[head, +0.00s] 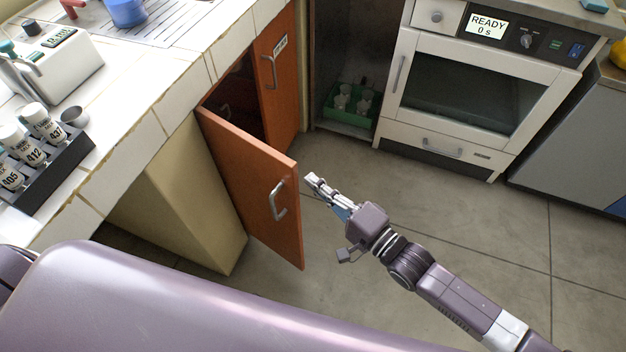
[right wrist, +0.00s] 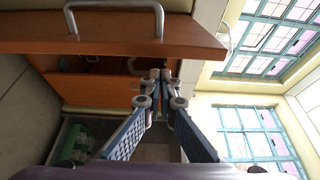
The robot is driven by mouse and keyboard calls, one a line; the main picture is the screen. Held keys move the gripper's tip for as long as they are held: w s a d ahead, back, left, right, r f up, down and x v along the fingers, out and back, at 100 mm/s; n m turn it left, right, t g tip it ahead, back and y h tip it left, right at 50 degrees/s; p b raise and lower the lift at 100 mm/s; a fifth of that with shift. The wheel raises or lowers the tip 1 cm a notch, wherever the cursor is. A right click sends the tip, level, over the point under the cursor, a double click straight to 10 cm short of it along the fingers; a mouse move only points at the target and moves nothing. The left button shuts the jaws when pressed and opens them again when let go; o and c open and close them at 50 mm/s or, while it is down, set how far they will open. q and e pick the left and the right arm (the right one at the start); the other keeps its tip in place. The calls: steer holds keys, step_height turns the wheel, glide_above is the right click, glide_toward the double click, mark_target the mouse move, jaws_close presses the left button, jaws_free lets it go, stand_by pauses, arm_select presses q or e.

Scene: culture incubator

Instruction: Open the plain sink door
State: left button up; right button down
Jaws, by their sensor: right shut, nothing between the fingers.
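The plain sink door (head: 247,185) is orange-brown with a metal bar handle (head: 278,200). It stands swung out from the cabinet under the tiled counter, and a dark gap shows behind it. My right gripper (head: 311,180) is shut and empty, just to the right of the door's free edge. In the right wrist view, the door (right wrist: 120,42) and its handle (right wrist: 115,8) cross the top, with the gripper fingers (right wrist: 158,76) together below it. The gripper appears apart from the handle. My left gripper is not in view.
A second orange door (head: 277,75) with a label and handle is closed beside the opening. A white oven (head: 470,90) reading READY stands at the back right. A green crate (head: 350,103) sits in an open bay. The floor (head: 460,210) to the right is clear.

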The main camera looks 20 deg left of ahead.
steer(key=v, duration=1.1)
